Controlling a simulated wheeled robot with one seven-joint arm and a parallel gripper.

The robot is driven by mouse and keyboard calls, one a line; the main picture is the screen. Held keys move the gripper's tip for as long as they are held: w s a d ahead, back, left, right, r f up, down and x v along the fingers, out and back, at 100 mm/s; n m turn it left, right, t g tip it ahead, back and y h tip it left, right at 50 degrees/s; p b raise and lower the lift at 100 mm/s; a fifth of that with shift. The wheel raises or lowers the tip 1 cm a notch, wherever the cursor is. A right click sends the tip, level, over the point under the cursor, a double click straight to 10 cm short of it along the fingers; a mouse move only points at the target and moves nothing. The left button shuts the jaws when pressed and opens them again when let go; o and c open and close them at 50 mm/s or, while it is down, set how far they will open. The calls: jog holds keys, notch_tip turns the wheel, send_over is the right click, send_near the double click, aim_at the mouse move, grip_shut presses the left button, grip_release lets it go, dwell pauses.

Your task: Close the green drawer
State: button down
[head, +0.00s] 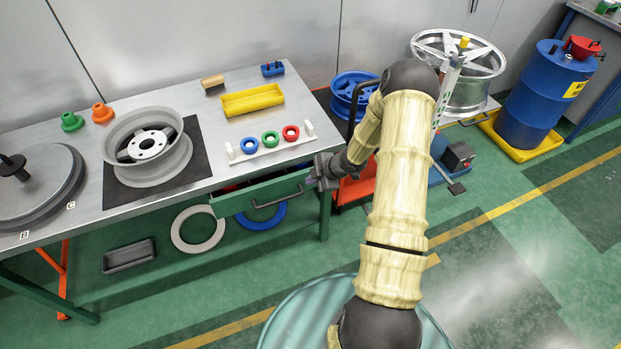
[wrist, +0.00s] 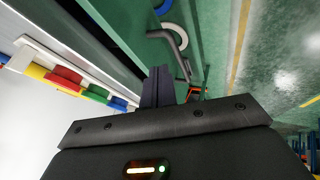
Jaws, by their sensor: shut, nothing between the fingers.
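The green drawer (head: 262,193) sits under the right part of the workbench and stands partly pulled out, with a dark bar handle on its front. In the wrist view the drawer front (wrist: 118,28) runs along the upper middle, with its grey handle (wrist: 172,45) beyond my fingers. My gripper (head: 318,180) is at the right end of the drawer, near the bench corner. In the wrist view my gripper (wrist: 158,75) has its fingers together and empty, close to the drawer front. I cannot tell whether they touch it.
The workbench (head: 215,170) carries a wheel (head: 148,147), a yellow tray (head: 252,100) and a rack with coloured rings (head: 270,140). A white ring (head: 184,243) and a blue ring (head: 243,221) lie below the drawer. The floor in front is clear at the right.

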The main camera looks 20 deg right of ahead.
jog(key=shift+f, duration=0.1)
dwell(0.3)
jog(key=s+a+f+n+t+y+b, duration=0.2)
jog(key=a+b, duration=0.5)
jog(key=b, duration=0.7)
jog(key=s+a+f+n+t+y+b, duration=0.2)
jog(key=a+b, duration=0.5)
jog(key=b, duration=0.7)
jog(key=s+a+f+n+t+y+b, duration=0.3)
jog(key=a+f+n+b, duration=0.3)
jog(key=b, duration=0.9)
jog(key=shift+s+a+f+y, duration=0.15)
jog(key=shift+a+f+y, duration=0.2)
jog(key=shift+a+y, duration=0.2)
jog(key=b, duration=0.3)
send_near(218, 212)
jog(key=shift+x, duration=2.85)
